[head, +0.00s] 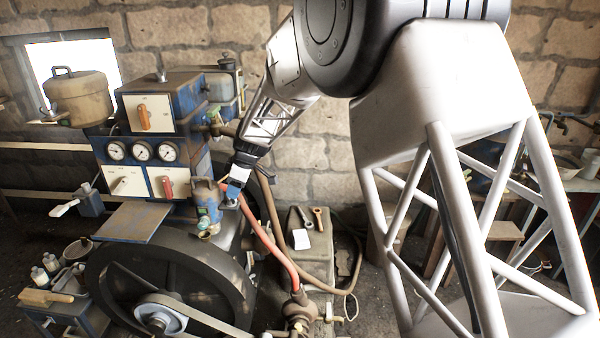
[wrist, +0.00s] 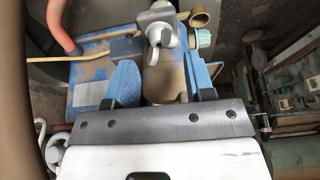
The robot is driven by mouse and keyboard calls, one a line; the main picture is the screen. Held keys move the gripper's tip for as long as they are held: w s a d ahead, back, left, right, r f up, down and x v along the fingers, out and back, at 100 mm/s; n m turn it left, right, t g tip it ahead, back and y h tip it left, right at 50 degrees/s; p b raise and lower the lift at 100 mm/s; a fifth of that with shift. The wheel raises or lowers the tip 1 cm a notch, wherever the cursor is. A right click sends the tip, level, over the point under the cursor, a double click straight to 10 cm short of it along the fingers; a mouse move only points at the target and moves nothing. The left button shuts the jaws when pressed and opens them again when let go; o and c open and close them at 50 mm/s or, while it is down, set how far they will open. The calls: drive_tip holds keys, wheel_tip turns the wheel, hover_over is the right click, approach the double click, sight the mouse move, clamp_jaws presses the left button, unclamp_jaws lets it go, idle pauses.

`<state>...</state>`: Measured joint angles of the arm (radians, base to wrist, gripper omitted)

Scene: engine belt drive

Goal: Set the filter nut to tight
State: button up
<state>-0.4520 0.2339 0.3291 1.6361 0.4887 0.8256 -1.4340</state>
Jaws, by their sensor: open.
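In the wrist view a grey metal wing-like nut (wrist: 160,32), which looks like the filter nut, stands on top of a tan and blue fitting. My gripper (wrist: 158,62) is open, with one blue finger on each side of the picture's middle. The nut shows just beyond the fingertips, roughly in line with the gap, and no contact is visible. In the head view my gripper (head: 234,192) points down beside the brownish canister (head: 206,193). The nut is small and hard to make out there. I cannot read any tight mark.
A red hose (head: 270,245) runs close to the right of my gripper. A large dark flywheel (head: 170,270) lies below. The blue control box (head: 160,120) with gauges and knobs stands at left. A teal cap (wrist: 203,38) sits right of the nut in the wrist view.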

drive_tip(key=s+d+r+m, duration=0.2)
drive_tip(key=s+d+r, duration=0.2)
drive_tip(key=d, duration=0.3)
drive_tip(key=s+d+r+m+h, duration=0.1)
drive_tip(key=s+d+r+m, duration=0.1)
drive_tip(key=s+d+r, duration=0.2)
drive_tip(key=s+d+r+m+t, duration=0.1)
drive_tip(key=s+d+r, duration=0.3)
drive_tip(key=d, duration=0.5)
drive_tip(key=shift+d+r+m, duration=0.3)
drive_tip(key=shift+r+m, duration=0.2)
drive_tip(key=shift+m, duration=0.1)
drive_tip(key=c, duration=0.4)
drive_tip(key=shift+w+a+f, duration=0.2)
drive_tip(key=shift+w+a, duration=0.1)
drive_tip(key=shift+w, duration=0.15)
drive_tip(key=c, duration=0.5)
drive_tip(key=w+a+f+g+y, duration=0.1)
drive_tip(key=w+a+f, duration=0.1)
drive_tip(key=w, duration=0.3)
drive_tip(key=w+a+f+y, duration=0.1)
drive_tip(key=w+a+f, duration=0.1)
drive_tip(key=w+a, duration=0.2)
drive_tip(key=w+a+f+g+y, duration=0.1)
drive_tip(key=w+a+f, duration=0.2)
drive_tip(key=w, duration=0.4)
drive_tip(key=shift+a+g+y, duration=0.3)
drive_tip(key=shift+a, duration=0.15)
clamp_jaws()
